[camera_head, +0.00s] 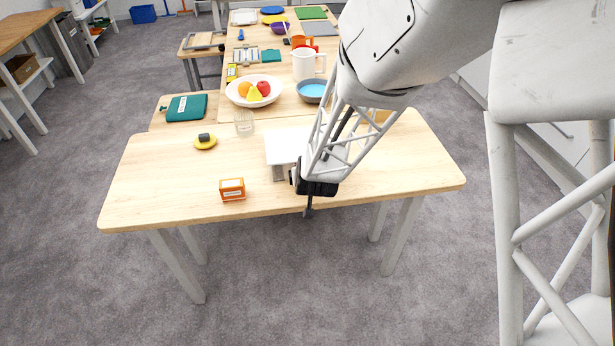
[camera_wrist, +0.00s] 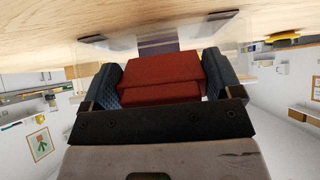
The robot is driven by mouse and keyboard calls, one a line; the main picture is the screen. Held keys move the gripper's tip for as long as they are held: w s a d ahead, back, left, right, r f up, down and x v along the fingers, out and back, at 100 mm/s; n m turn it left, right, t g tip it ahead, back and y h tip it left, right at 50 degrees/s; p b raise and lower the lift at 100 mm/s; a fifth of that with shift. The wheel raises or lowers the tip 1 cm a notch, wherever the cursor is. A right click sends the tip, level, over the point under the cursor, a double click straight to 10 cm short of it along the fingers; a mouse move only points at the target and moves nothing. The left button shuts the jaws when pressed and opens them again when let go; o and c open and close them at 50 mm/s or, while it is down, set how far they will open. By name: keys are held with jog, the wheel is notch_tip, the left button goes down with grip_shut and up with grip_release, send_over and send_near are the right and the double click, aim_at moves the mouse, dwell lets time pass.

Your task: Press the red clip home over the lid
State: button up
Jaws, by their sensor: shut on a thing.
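The red clip (camera_wrist: 160,76) sits between the two blue-padded fingers of my gripper (camera_wrist: 172,78) in the wrist view, and the gripper is shut on it. Just beyond the clip is a clear, see-through container (camera_wrist: 115,46) with a purple strip behind it, close to the table surface. Whether the clip touches the container or its lid I cannot tell. In the head view my gripper (camera_head: 310,200) is low at the table's front edge, right of a white flat-topped thing (camera_head: 283,146), possibly the same container with its lid. The clip is hidden there.
A fruit bowl (camera_head: 254,92) and a blue bowl (camera_head: 311,91) stand behind. The table's left part is mostly clear.

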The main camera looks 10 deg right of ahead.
jog(key=shift+w+r+g, duration=0.25)
jog(key=shift+r+g, duration=0.05)
jog(key=shift+g, duration=0.7)
dwell(0.4)
jog(key=o, duration=1)
jog(key=shift+s+r, duration=0.1)
jog(key=shift+v, duration=3.75)
